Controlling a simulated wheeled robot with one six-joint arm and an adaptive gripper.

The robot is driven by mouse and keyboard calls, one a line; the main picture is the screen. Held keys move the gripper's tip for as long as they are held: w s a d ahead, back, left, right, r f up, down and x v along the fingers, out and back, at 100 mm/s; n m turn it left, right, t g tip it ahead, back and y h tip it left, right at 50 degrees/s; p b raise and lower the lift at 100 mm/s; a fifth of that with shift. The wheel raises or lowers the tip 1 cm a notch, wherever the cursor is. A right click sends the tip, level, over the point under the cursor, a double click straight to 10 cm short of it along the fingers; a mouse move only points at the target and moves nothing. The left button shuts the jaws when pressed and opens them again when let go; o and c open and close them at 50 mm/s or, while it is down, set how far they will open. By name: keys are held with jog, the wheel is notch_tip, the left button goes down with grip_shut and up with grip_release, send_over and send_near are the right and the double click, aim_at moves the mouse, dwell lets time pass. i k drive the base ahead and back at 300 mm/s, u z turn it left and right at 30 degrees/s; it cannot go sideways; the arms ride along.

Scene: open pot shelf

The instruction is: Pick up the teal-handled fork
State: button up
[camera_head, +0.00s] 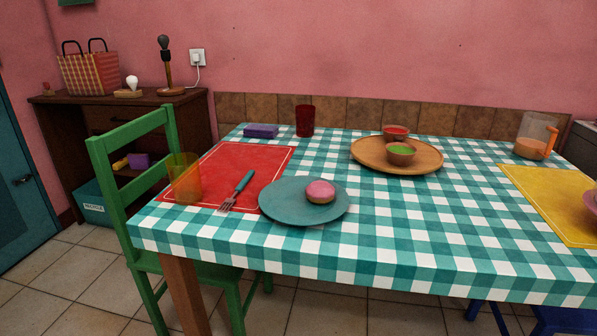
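The teal-handled fork (238,190) lies on the red placemat (268,158) near the left end of the table. Its teal handle points up and to the right, away from me, and its metal tines point toward the near edge. It lies between an orange see-through glass (185,178) on its left and a teal plate (285,212) on its right. The fork looks clear of both. My gripper is not in view.
A green chair (115,190) stands at the table's left side. A wooden tray (373,161) holds two bowls. A dark red cup (305,121) and purple box (261,131) stand at the back. The near right tablecloth (420,260) is clear.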

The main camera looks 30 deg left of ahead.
aim_at(243, 184)
jog(key=u, duration=1.8)
